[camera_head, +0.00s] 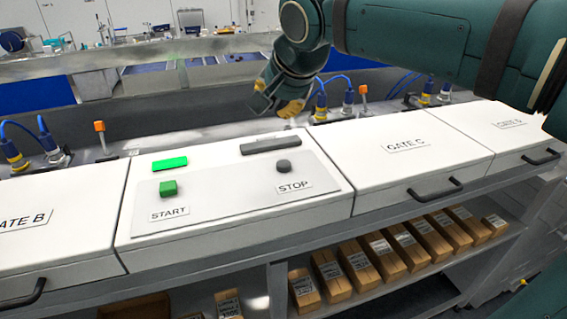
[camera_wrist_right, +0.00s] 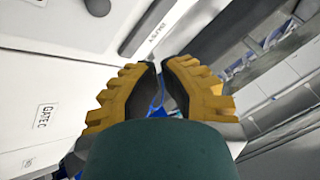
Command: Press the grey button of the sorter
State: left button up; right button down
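The sorter's control panel (camera_head: 230,205) lies on a white box between the gate covers. The grey button (camera_head: 283,166) stands on it above the STOP label. The green button (camera_head: 168,188) stands above the START label at the left. In the right wrist view, the grey button (camera_wrist_right: 97,6) appears at the top edge, partly cut off. My right gripper (camera_head: 282,108) hangs beyond the back edge of the panel, above and apart from the button. In the right wrist view its yellow fingers (camera_wrist_right: 160,66) are close together with nothing between them. My left gripper is not in view.
A lit green display (camera_head: 170,164) and a dark grey bar (camera_head: 284,145) lie behind the buttons. Gate C's cover (camera_head: 385,165) is on the right. Orange-topped posts (camera_head: 100,127) and blue hoses line the back. Cardboard boxes (camera_head: 333,278) sit on the shelf below.

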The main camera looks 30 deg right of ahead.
aim_at(284, 164)
notch_tip(284, 164, down, 7)
jog(key=b, duration=0.5)
jog(key=shift+f, duration=0.2)
jog(key=shift+f+b, duration=0.35)
jog(key=shift+b, duration=0.2)
jog(key=shift+f, duration=0.15)
dwell(0.5)
jog(key=shift+f+b, duration=0.3)
jog(key=shift+b, duration=0.15)
jog(key=shift+f+b, duration=0.45)
jog(key=shift+f, duration=0.05)
dwell(0.6)
jog(key=shift+r, duration=0.1)
jog(key=shift+r+p, duration=0.65)
jog(key=shift+r, duration=0.15)
jog(key=shift+r, duration=0.1)
